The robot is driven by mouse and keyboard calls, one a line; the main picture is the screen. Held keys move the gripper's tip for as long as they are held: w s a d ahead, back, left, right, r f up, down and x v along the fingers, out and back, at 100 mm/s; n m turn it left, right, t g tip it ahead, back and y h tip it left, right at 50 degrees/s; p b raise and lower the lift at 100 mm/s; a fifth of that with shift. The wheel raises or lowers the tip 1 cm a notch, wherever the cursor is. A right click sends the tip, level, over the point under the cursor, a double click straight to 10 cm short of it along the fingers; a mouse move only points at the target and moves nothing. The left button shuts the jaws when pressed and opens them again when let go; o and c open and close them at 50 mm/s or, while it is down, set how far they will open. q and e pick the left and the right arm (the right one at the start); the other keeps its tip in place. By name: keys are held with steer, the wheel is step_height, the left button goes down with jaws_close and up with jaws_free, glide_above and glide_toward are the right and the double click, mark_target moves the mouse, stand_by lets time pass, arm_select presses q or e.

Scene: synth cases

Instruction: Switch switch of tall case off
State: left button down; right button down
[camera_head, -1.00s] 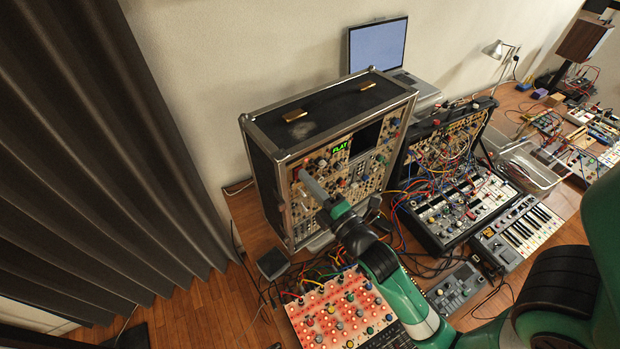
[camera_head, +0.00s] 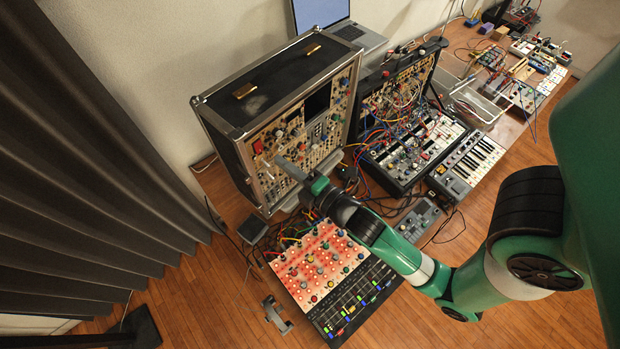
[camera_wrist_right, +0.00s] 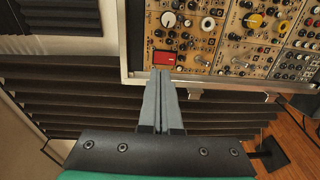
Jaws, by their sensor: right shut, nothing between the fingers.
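The tall case (camera_head: 245,99) stands against the wall, with a black top, metal edges and a front panel full of knobs. In the right wrist view the red switch (camera_wrist_right: 165,58) shows just beyond my fingertips. My right gripper (camera_head: 280,162) is shut and empty, in front of the panel and close to the switch. Its fingertips (camera_wrist_right: 161,74) lie just below the switch in the wrist view; a small gap seems to show. No lit lettering shows on the case. My left gripper is not in view.
A smaller cabled case (camera_head: 398,98) and a keyboard (camera_head: 467,166) stand to the right. A red-lit panel (camera_head: 316,262) lies in front, below my right arm. A laptop (camera_head: 320,12) is behind. Dark curtains (camera_head: 90,170) hang at left.

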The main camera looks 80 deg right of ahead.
steer(key=b+v, duration=0.2)
steer(key=v, duration=0.5)
steer(key=shift+s+a+r, duration=0.15)
steer(key=shift+s+r, duration=0.05)
steer(key=shift+s, duration=0.05)
steer(key=shift+r, duration=0.1)
